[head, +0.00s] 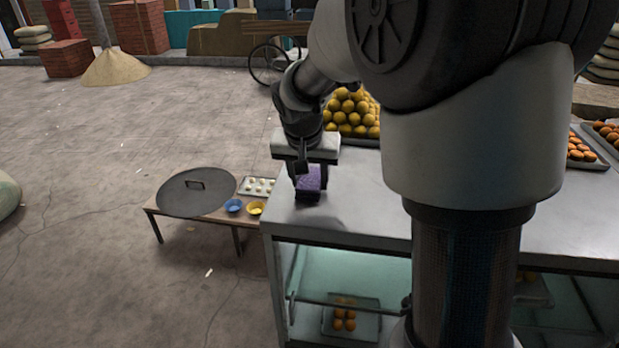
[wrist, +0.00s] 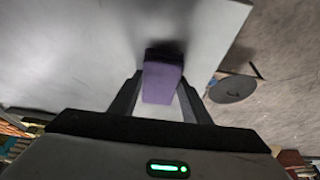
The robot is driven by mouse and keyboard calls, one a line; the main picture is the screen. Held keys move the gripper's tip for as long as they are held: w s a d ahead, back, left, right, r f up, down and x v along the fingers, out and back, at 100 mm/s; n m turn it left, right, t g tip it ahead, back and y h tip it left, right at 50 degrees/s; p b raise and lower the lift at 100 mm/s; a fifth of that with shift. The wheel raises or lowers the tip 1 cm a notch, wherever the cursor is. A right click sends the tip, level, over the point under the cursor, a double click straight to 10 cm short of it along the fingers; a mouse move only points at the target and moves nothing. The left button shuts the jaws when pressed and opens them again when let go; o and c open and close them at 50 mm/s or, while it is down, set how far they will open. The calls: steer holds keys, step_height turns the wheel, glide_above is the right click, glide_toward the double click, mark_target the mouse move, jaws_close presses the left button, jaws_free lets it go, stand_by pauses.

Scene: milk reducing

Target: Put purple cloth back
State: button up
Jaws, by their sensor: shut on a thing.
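The purple cloth (head: 309,182) is a small folded block at the left end of the grey counter (head: 345,215). My gripper (head: 308,178) points down over that end and is shut on the cloth. In the wrist view the cloth (wrist: 162,82) sits between the two fingers of my gripper (wrist: 160,92), with a dark shadow at its far end. I cannot tell whether the cloth touches the counter top or is just above it. My gripper partly hides the cloth in the head view.
A low table with a round dark lid (head: 196,192), a blue bowl (head: 234,206), a yellow bowl (head: 255,208) and a tray of white pieces (head: 258,186) stands left of the counter. A pile of yellow fruit (head: 352,114) is behind my gripper. The counter's front is clear.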

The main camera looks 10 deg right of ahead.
steer(key=shift+f, duration=0.25)
steer(key=o, duration=0.9)
steer(key=shift+r, duration=0.1)
steer(key=shift+o, duration=0.2)
steer(key=shift+a+r, duration=0.1)
steer(key=shift+r, duration=0.5)
steer(key=v, duration=1.1)
steer(key=s+d+f+n+t+y, duration=0.1)
steer(key=s+n, duration=0.3)
steer(key=s, duration=1.8)
steer(key=shift+d+f+y, duration=0.35)
steer(key=shift+d+y, duration=0.05)
steer(key=shift+d, duration=0.2)
